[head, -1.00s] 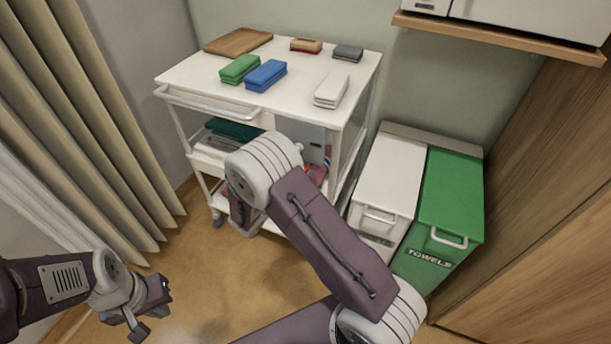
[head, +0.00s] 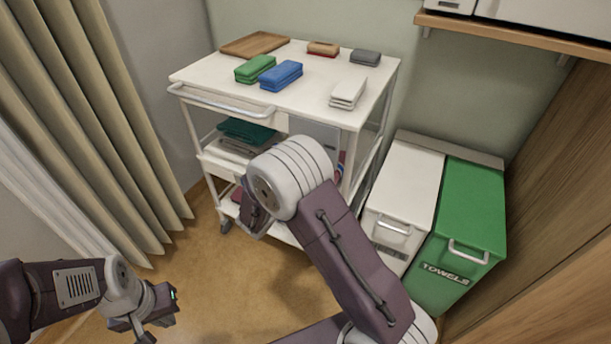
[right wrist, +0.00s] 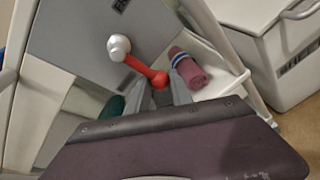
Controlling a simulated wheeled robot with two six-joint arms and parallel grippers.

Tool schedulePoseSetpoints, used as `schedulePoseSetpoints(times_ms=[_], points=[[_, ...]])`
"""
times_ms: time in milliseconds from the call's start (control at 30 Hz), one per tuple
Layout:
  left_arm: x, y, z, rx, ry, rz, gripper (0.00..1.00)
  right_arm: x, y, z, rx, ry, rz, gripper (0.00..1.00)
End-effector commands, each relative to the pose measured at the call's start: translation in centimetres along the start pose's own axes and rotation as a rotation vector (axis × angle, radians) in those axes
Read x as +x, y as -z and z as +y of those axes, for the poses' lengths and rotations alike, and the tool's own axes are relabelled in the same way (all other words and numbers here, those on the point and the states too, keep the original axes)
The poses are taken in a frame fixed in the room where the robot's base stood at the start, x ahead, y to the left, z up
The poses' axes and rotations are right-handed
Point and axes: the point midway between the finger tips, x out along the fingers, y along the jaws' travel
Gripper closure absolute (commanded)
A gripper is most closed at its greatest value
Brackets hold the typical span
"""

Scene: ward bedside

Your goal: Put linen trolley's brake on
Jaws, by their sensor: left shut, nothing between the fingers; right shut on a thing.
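The white linen trolley (head: 195,72) stands against the back wall, with folded linen on top and on its shelves. In the right wrist view, a red lever (right wrist: 137,66) with a pale round knob (right wrist: 118,46) is set against the trolley's grey panel (right wrist: 75,30). The knob end points up and left. My right gripper (right wrist: 161,90) is shut on the red lever near its lower end. In the head view my right arm hides the lever and most of that gripper. My left gripper (head: 150,322) is shut and empty at lower left, away from the trolley.
A white bin (head: 405,190) and a green towels bin (head: 470,215) stand right of the trolley. A curtain (head: 100,130) hangs at left, and a wooden panel (head: 560,200) is at right. Floor (head: 200,275) in front of the trolley is clear.

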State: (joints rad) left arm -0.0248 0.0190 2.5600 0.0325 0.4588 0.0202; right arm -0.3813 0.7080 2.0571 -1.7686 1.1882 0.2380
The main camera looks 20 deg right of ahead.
Motion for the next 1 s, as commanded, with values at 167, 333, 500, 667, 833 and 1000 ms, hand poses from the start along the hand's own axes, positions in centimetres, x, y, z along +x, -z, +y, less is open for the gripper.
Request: schedulePoseSetpoints(times_ms=[167, 333, 500, 667, 833, 1000], points=[[-0.1, 0.0, 0.0, 0.000, 0.000, 0.000, 1.00, 0.0, -0.4, 0.4, 0.011, -0.005, -0.009, 1.00], [-0.1, 0.0, 0.0, 0.000, 0.000, 0.000, 1.00, 0.0, -0.4, 0.3, 0.010, -0.005, -0.009, 0.52], [-0.1, 0.0, 0.0, 0.000, 0.000, 0.000, 1.00, 0.0, -0.2, 0.2, 0.005, -0.003, -0.006, 0.52], [-0.2, 0.0, 0.0, 0.000, 0.000, 0.000, 1.00, -0.4, -0.2, 0.2, 0.003, -0.003, -0.003, 0.52], [-1.2, 0.1, 0.0, 0.000, 0.000, 0.000, 1.00, -3.6, -0.3, 0.4, 0.002, -0.007, -0.001, 0.52], [-2.0, 0.2, 0.0, 0.000, 0.000, 0.000, 1.00, -7.2, -0.3, 0.4, 0.003, -0.007, -0.003, 0.52]])
